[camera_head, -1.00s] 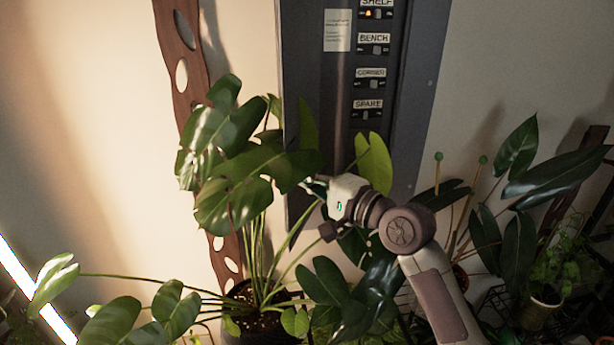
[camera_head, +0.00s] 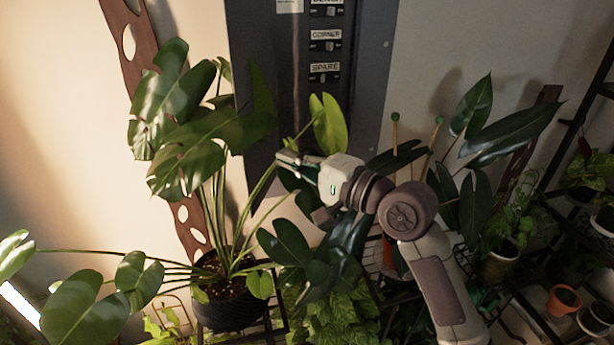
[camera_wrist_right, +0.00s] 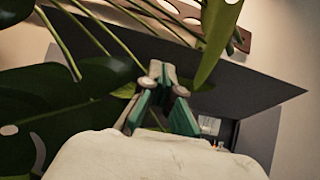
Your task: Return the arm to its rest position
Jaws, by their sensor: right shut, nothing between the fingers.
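My right gripper (camera_head: 290,163) is shut and empty among the leaves in the head view, in front of the lower part of the grey switch panel (camera_head: 366,75). In the right wrist view its green-sided fingers (camera_wrist_right: 161,80) meet at the tips with nothing between them. My right arm comes in from the lower right of the head view. The panel also shows behind the fingers in the wrist view (camera_wrist_right: 255,92). My left gripper is not in view.
A large monstera in a black pot (camera_head: 232,304) stands left of the gripper, its leaves (camera_head: 193,150) close by. Dark leaves (camera_head: 290,248) hang just below the gripper. A wire rack with small pots (camera_head: 564,299) stands at the right. Bare wall shows at the upper right.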

